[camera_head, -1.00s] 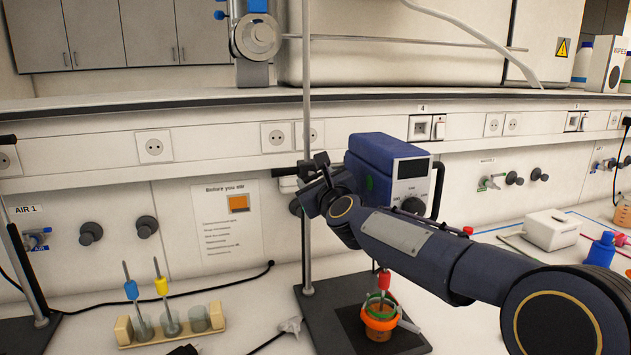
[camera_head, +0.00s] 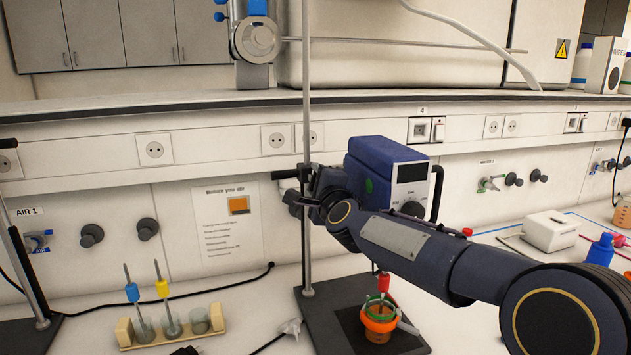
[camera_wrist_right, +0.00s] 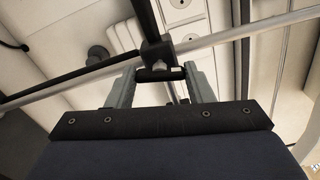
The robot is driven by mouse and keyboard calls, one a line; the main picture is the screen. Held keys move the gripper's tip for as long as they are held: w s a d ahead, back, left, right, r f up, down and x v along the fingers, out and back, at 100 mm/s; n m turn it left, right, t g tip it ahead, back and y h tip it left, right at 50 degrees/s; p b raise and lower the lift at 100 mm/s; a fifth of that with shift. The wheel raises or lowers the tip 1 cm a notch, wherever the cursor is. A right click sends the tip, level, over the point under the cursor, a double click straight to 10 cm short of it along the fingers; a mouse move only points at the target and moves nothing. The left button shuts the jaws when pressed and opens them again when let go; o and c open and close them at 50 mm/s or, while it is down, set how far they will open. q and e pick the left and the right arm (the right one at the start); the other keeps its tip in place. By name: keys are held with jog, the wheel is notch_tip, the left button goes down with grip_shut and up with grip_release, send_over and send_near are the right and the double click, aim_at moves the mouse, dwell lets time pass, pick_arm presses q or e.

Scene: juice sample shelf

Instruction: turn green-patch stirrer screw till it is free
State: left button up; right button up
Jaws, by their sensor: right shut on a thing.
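The stirrer (camera_head: 385,165) is a blue box with a dark display, a knob and a green patch (camera_head: 369,186). It sits beside an upright metal rod (camera_head: 307,235). My right gripper (camera_head: 312,190) is at the clamp to the left of the stirrer, in front of the rod. In the right wrist view, its two grey fingers (camera_wrist_right: 160,84) are shut on the black crossbar of the screw (camera_wrist_right: 160,74). The screw's stem runs up to the clamp by the rod. The screw is mostly hidden in the head view. My left gripper is not in view.
Below the stirrer, an orange-ringed cup (camera_head: 380,322) with a red-topped stirring shaft stands on the dark stand base (camera_head: 325,310). A rack (camera_head: 125,334) with small beakers is at left. My right forearm covers part of the bench at right.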

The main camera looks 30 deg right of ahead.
jog(key=shift+n, duration=1.3)
jog(key=o, duration=1)
jog(key=v, duration=0.7)
jog(key=shift+s+a+p, duration=0.15)
jog(key=shift+s+p, duration=0.15)
jog(key=shift+s, duration=0.1)
